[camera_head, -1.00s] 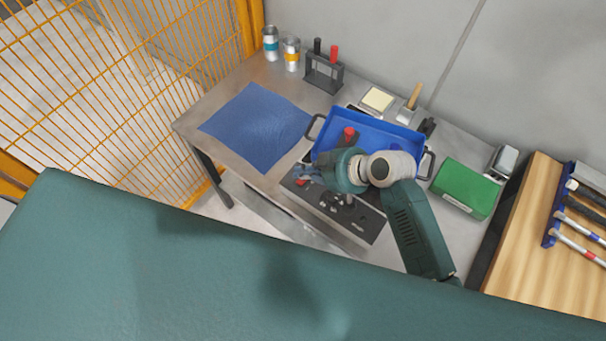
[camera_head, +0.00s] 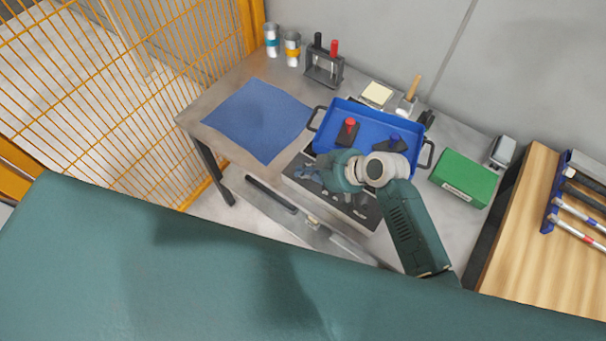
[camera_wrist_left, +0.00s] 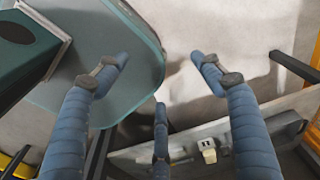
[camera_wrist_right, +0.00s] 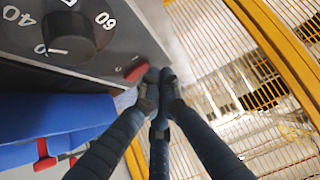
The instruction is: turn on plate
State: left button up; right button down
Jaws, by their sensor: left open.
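The plate's dark control panel (camera_head: 361,205) shows in the head view below the blue tray, partly behind my right arm. In the right wrist view it has a black dial (camera_wrist_right: 72,38) with white numbers and a red switch (camera_wrist_right: 136,69) near its edge. My right gripper (camera_wrist_right: 157,78) has its fingertips together, with nothing visible between them, close beside the red switch; I cannot tell whether they touch it. It also shows in the head view (camera_head: 309,176) over the panel's left part. My left gripper (camera_wrist_left: 160,62) is open and empty, with its fingers spread.
The blue tray (camera_head: 325,133) holds a red-knobbed piece (camera_head: 349,127) and a blue-knobbed piece. A blue cloth (camera_head: 258,121), a green box (camera_head: 464,183), cans (camera_head: 292,50) and a small rack (camera_head: 323,70) stand around. An orange mesh fence (camera_head: 110,90) closes the left side.

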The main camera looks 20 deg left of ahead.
jog(key=shift+r, duration=0.15)
jog(key=shift+w, duration=0.4)
jog(key=shift+w+d, duration=0.3)
jog(key=shift+w, duration=0.6)
jog(key=shift+r, duration=0.2)
jog(key=r+p, duration=0.3)
jog(key=r, duration=0.1)
jog(key=shift+s+a+p, duration=0.2)
jog(key=shift+a+p, duration=0.05)
jog(key=shift+p, duration=0.05)
pick_arm(q)
jog(key=d+b, duration=0.1)
jog(key=b, duration=0.1)
jog(key=shift+r+b, duration=0.35)
jog(key=shift+b, duration=0.05)
pick_arm(e)
jog(key=s+v, duration=0.1)
jog(key=v, duration=0.9)
jog(key=shift+s+f, duration=0.2)
jog(key=shift+f, duration=0.05)
